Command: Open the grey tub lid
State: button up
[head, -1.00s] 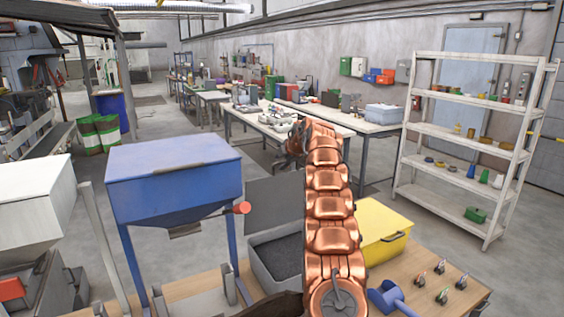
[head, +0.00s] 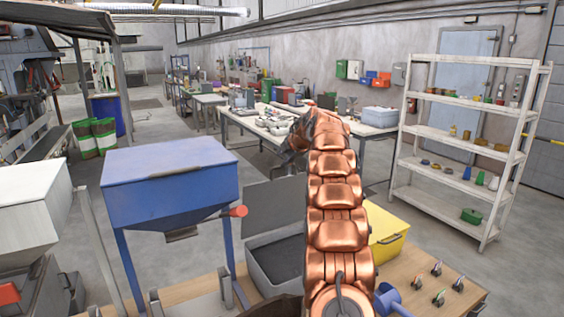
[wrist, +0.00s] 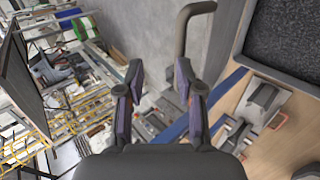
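The grey tub (head: 262,283) stands on the wooden bench, left of my arm in the head view, with dark pellets inside. Its grey lid (head: 272,208) stands raised, roughly upright, at the tub's far side. My arm hides the tub's right part. In the wrist view the tub (wrist: 246,62) shows at the upper right, full of dark pellets. A bent grey-brown bar (wrist: 182,32), which looks like a handle, rises just beyond my right fingertip. My gripper (wrist: 160,82) is open, with nothing between its fingers. I cannot tell whether it touches the bar.
A blue hopper (head: 170,190) on legs stands left of the tub. A yellow bin (head: 385,235) sits right of my arm. A blue scoop (head: 390,300) and several small clamp-like items (head: 437,268) lie on the bench. A white shelf rack (head: 455,160) stands at the right.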

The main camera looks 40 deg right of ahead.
jog(key=v, duration=0.6)
jog(key=shift+s, duration=0.2)
dwell(0.4)
